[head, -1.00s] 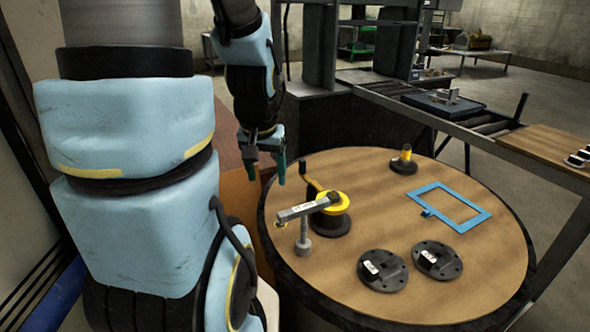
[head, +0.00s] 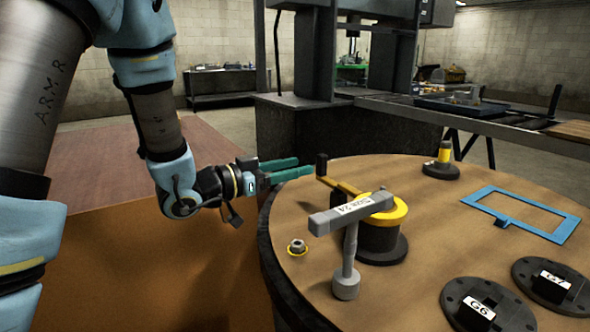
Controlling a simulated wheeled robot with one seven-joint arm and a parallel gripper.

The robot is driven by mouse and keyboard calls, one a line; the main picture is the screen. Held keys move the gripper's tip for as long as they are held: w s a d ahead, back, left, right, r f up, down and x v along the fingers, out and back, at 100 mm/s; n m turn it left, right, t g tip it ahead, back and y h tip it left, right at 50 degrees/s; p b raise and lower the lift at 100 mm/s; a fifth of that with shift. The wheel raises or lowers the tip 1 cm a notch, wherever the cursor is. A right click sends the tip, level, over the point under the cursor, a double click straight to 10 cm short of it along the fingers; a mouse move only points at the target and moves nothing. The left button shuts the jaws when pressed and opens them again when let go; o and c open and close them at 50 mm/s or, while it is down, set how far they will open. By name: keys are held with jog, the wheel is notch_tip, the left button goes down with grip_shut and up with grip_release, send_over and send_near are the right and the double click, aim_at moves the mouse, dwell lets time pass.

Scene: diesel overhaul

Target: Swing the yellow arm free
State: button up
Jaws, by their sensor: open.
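The yellow arm (head: 341,186) sticks out to the upper left from a yellow-topped black hub (head: 382,238) on the round wooden table. A black upright knob (head: 321,164) stands at its outer end. A grey bar labelled "Size 24" (head: 347,214) lies over the hub's near side, with a grey post and round foot (head: 346,284) below it. My gripper (head: 285,172) is open and empty at the table's left rim. Its teal fingers point right toward the black knob, with a small gap between them and the knob.
The round table (head: 440,205) also holds a nut (head: 297,247), a blue frame (head: 522,213), a small yellow-and-black post (head: 442,162), and black discs marked G6 (head: 486,308) and G7 (head: 552,283). A dark press frame (head: 330,110) and roller conveyor (head: 450,117) stand behind.

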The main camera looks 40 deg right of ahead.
aim_at(326, 159)
jog(key=shift+d, duration=0.3)
jog(key=d, duration=1)
jog(key=shift+s, duration=0.25)
grip_shut()
dwell(0.8)
